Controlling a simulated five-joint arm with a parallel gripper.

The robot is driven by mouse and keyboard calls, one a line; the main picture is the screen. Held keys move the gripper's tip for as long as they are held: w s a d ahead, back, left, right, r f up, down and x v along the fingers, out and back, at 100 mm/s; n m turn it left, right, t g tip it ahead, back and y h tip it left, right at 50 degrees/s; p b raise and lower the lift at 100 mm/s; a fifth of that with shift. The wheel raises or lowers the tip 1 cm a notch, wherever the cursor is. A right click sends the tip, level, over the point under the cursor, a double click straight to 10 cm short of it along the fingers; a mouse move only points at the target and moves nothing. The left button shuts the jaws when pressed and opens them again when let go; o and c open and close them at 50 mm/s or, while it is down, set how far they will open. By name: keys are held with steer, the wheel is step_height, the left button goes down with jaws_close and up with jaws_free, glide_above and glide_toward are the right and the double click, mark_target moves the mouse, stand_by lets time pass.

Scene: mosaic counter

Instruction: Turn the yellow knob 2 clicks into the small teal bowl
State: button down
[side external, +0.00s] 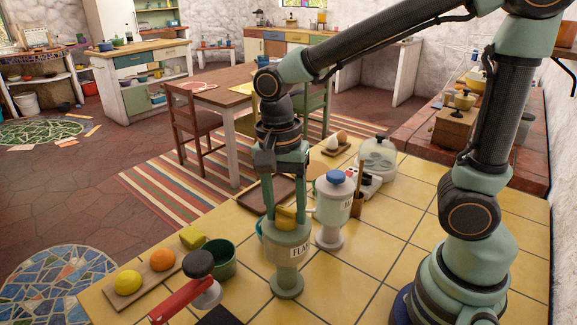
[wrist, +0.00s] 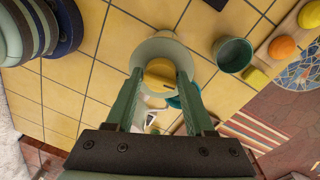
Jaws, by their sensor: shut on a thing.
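A pale green dispenser (side external: 288,247) with a label partly reading "FLA" stands upright on the yellow tiled counter. Its yellow knob (side external: 286,218) sits near the top and shows in the wrist view (wrist: 160,74). My gripper (side external: 286,212) points down with one finger on each side of the knob, shut on it; both fingers also show in the wrist view (wrist: 160,83). A small teal bowl (side external: 259,230) is mostly hidden behind the dispenser.
A second dispenser (side external: 330,207) with a blue lid stands close on the right. A dark green pot (side external: 219,259), a yellow block (side external: 193,237) and a board with a lemon (side external: 128,282) and an orange (side external: 162,260) are at left. A red-handled tool (side external: 182,301) lies in front.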

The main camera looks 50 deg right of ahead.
mark_target(281, 207)
steer(key=shift+w+r+m, duration=0.1)
steer(key=shift+w+m, duration=0.15)
steer(key=shift+m, duration=0.85)
steer(key=shift+c, duration=1.9)
jaws_free()
steer(key=shift+o, duration=0.3)
steer(key=shift+s, duration=0.1)
step_height(281, 207, up, 12)
steer(key=shift+w, duration=0.35)
